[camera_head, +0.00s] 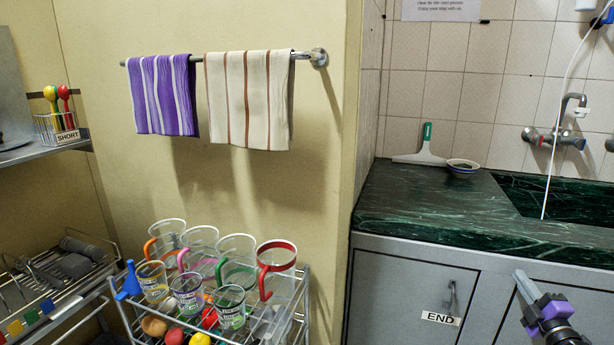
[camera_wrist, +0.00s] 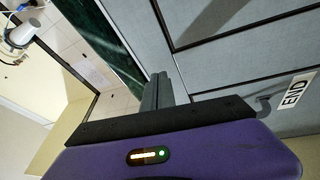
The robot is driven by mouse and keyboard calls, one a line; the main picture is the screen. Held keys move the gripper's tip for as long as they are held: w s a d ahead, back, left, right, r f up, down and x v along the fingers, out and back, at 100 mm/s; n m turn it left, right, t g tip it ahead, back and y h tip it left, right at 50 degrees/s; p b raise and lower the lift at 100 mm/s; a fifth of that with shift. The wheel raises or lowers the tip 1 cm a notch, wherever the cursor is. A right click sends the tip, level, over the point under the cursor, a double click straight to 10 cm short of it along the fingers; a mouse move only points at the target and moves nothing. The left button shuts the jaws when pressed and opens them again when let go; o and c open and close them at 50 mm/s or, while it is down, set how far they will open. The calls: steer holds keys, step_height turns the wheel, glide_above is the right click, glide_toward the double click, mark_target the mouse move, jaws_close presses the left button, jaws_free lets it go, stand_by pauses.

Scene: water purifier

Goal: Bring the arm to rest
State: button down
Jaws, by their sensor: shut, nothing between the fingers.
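My gripper (camera_head: 521,278) is at the lower right of the head view, in front of the grey cabinet (camera_head: 390,290) under the counter. In the wrist view the closed fingers (camera_wrist: 158,92) stick out above the black and purple housing, and the cabinet front fills much of the right side. The gripper is apart from the END label (camera_head: 440,318), which also shows in the wrist view (camera_wrist: 294,91).
A cart of jugs and cups (camera_head: 210,270) stands left of the cabinet. Two towels (camera_head: 250,100) hang on the wall. A rack (camera_head: 60,285) stands far left.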

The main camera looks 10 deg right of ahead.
steer(key=s+a+f+m+h, duration=0.1)
steer(key=s+a+m, duration=0.3)
steer(key=s+a, duration=0.45)
steer(key=s+a+f+m, duration=0.1)
steer(key=s+a+m, duration=0.35)
steer(key=a, duration=0.65)
steer(key=s+a+f+m+h, duration=0.1)
steer(key=s+a+m, duration=0.3)
steer(key=s+a, duration=0.5)
steer(key=s+a+r+g+y, duration=0.15)
steer(key=s+a+y, duration=0.25)
steer(key=s+a, duration=0.65)
steer(key=s+a+r+g+y, duration=0.1)
steer(key=s+a+g+y, duration=0.25)
steer(key=s+a, duration=0.65)
step_height(320, 180, up, 18)
steer(key=s+d+p, duration=0.1)
steer(key=p, duration=1.7)
steer(key=shift+r+m+t+p, duration=0.2)
steer(key=shift+m+t+p, duration=0.1)
steer(key=shift+m+p, duration=0.05)
steer(key=shift+s, duration=0.1)
